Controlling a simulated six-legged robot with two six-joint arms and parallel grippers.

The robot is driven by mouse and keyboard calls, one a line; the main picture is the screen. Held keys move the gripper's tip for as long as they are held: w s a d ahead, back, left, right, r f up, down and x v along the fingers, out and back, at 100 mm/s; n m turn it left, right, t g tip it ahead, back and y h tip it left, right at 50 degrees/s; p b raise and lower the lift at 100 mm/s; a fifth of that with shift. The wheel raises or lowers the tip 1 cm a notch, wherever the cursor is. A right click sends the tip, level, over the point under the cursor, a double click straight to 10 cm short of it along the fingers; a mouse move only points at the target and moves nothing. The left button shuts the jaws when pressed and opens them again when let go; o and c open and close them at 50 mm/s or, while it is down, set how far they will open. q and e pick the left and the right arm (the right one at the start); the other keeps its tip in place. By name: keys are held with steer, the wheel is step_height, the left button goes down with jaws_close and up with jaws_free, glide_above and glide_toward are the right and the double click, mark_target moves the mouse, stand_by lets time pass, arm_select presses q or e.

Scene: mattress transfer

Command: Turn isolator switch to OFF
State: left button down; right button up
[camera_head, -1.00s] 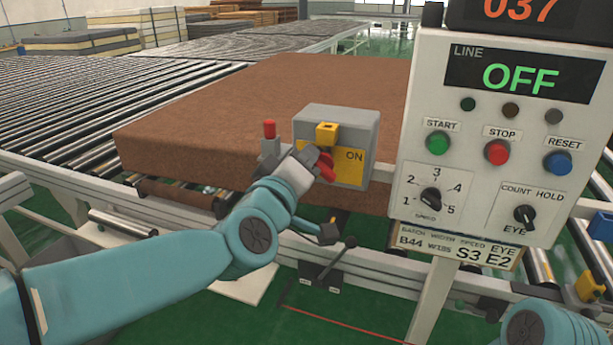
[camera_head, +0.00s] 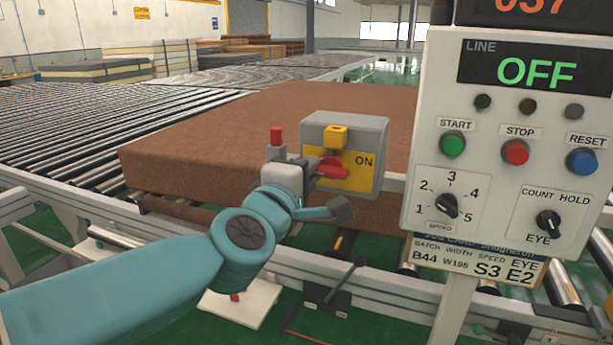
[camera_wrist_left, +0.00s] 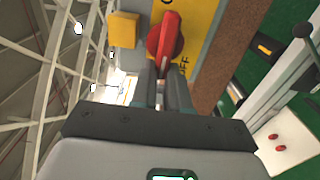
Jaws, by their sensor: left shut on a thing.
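The isolator switch is a grey box (camera_head: 369,132) with a yellow plate (camera_head: 352,182) and a red rotary handle (camera_head: 333,168). In the head view the handle lies roughly level, and "ON" is printed to its right. My left gripper (camera_head: 312,172) reaches it from the left and is shut on the handle's end. In the left wrist view the red handle (camera_wrist_left: 167,35) runs down between the two fingers of my left gripper (camera_wrist_left: 163,75). Part of the word "OFF" shows beside it there. My right gripper is out of view.
A control panel (camera_head: 485,185) stands close to the right, its display (camera_head: 537,72) reading "OFF". A brown mattress (camera_head: 220,125) lies on the roller conveyor behind the switch. A red-topped post (camera_head: 276,137) stands just left of the box. A yellow block (camera_head: 335,137) sits above the handle.

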arm_select(q)
steer(key=shift+d, duration=0.1)
stand_by(0.4)
steer(key=c, duration=1.2)
jaws_free()
steer(key=shift+o, duration=0.4)
steer(key=p+v, duration=0.1)
steer(key=v, duration=1.5)
steer(key=shift+p, duration=0.3)
